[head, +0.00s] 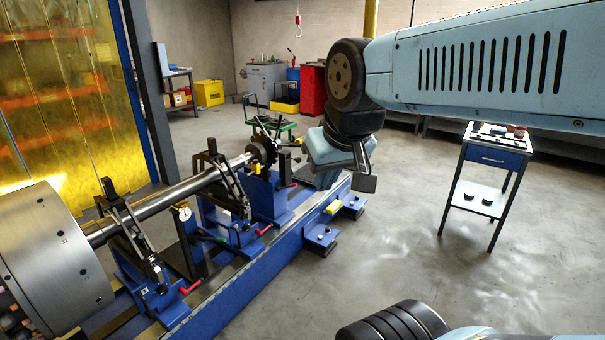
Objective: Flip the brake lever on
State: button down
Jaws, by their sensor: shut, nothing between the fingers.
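A blue balancing machine (225,303) runs diagonally through the left half of the head view, carrying a steel rotor shaft (180,193). Several small red-handled levers sit along its near side: one (190,287) low at the front, one (265,229) in the middle, one (292,185) farther back. I cannot tell which of them is the brake lever, or its position. My gripper (330,177) hangs from the light-blue arm above the far part of the machine bed, close to the farthest red handle in the picture. It is shut and empty; its fingertips are hard to make out.
A large steel drum (50,262) fills the lower left. A yellow block (333,207) sits on the bed's near edge. A small table (497,155) with parts stands at right. A red cabinet (312,90) stands at the back. The floor between machine and table is clear.

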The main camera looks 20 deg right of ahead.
aim_at(279, 188)
jog(key=z, duration=0.15)
jog(key=i, duration=1.65)
jog(key=u, duration=0.6)
jog(key=k, duration=0.9)
jog(key=u, duration=0.2)
jog(key=i, duration=0.85)
jog(key=z, duration=0.1)
